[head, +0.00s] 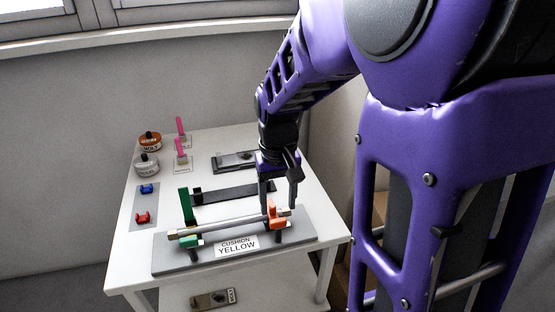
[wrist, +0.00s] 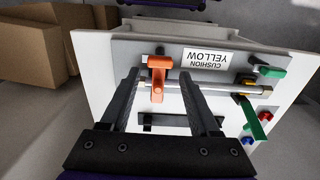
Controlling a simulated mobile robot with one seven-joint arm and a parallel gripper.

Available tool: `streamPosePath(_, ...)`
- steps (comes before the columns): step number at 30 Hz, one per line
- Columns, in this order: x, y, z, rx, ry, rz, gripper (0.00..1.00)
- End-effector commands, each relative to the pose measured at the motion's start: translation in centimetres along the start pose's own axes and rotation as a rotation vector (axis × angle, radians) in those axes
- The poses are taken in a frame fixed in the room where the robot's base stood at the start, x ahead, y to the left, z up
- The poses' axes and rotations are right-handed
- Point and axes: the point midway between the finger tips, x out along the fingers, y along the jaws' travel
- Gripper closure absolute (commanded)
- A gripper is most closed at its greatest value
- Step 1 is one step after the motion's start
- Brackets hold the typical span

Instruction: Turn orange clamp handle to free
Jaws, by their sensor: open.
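The orange clamp handle (head: 273,214) is at the right end of a silver rod (head: 222,228) on a grey base plate (head: 170,261) labelled "CUSHION YELLOW" (head: 237,246). In the wrist view the orange handle (wrist: 158,75) lies between the fingers, nearer the left one. My gripper (head: 279,205) is open, pointing down over the handle, with a finger on either side; it also shows in the wrist view (wrist: 160,82). I cannot tell whether a finger touches the handle. A green clamp (head: 186,206) with its handle raised is at the rod's left end; it also shows in the wrist view (wrist: 255,125).
Cardboard boxes (wrist: 35,50) stand beside the table in the wrist view.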

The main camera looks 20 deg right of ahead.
Motion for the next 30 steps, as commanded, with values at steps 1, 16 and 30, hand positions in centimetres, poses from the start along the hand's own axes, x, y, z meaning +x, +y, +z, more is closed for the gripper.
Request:
streamPosePath(1, -1.6, 0.0, -0.1, 0.0, 0.006, 0.0, 0.38)
streamPosePath(16, -11.7, 0.0, 0.0, 0.001, 0.002, 0.0, 0.38)
streamPosePath(30, -12.7, 0.0, 0.0, 0.001, 0.001, 0.0, 0.38)
